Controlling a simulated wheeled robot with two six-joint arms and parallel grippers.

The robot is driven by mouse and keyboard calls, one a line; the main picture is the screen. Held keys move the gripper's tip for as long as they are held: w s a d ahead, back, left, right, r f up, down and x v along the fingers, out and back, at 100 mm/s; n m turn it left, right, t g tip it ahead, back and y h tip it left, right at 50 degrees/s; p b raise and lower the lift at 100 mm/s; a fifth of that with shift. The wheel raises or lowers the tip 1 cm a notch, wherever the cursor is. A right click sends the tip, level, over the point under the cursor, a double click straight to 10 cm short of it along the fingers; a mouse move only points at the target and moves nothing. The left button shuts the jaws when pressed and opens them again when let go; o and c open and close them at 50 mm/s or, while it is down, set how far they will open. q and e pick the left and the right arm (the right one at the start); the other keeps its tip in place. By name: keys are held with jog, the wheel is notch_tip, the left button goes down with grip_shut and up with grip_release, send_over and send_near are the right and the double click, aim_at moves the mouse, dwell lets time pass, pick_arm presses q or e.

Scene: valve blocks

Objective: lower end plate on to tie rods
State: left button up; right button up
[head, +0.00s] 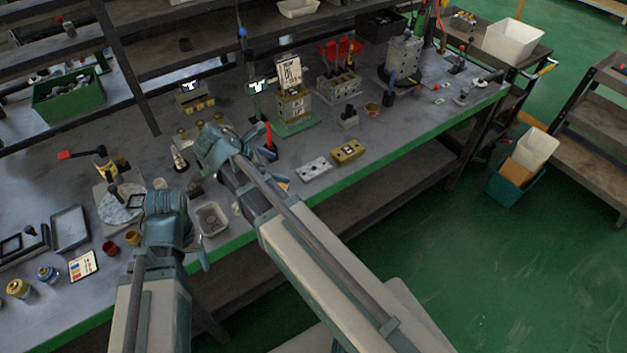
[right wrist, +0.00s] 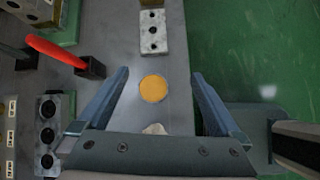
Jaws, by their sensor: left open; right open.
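A pale speckled plate with dark holes (head: 313,168) lies flat on the bench near its front edge. It also shows at the top of the right wrist view (right wrist: 153,32), and I take it for the end plate. A part-built block stack (head: 293,108) stands on a green base behind it. I cannot make out its tie rods. My right gripper (right wrist: 160,78) is open and empty, its fingers on either side of a yellow disc (right wrist: 153,89), short of the plate. My left gripper (head: 165,203) is open over the left bench; its fingers are mostly hidden.
A brass block (head: 347,151) lies beside the plate. In the right wrist view a red-handled tool (right wrist: 55,50) and a block with black holes (right wrist: 46,132) are at left. A small white tray (head: 211,219) is between my arms. The green front edge (head: 400,147) bounds the bench.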

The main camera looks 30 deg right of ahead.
jog(key=shift+w+d+n+h, duration=0.5)
jog(key=shift+w+d+n, duration=0.2)
jog(key=shift+d+n, duration=0.45)
jog(key=b, duration=0.6)
send_near(312, 169)
jog(key=shift+m+x, duration=0.25)
jog(key=shift+x, duration=1)
pick_arm(q)
notch_tip(312, 169, down, 8)
jog(key=shift+r+b, duration=0.25)
jog(key=shift+b, duration=0.1)
pick_arm(e)
jog(key=shift+s+d+f, duration=0.1)
jog(key=shift+d+f, duration=0.2)
jog(key=shift+d, duration=0.05)
jog(key=b+x, duration=0.3)
jog(key=x, duration=0.1)
jog(key=shift+d+f+b, duration=0.1)
jog(key=shift+f+b, duration=0.2)
jog(key=shift+f, duration=0.1)
jog(key=shift+d+f, duration=0.1)
jog(key=shift+d, duration=0.2)
pick_arm(q)
notch_tip(312, 169, down, 4)
jog(key=shift+r, duration=0.15)
pick_arm(e)
jog(key=shift+c, duration=0.3)
grip_shut()
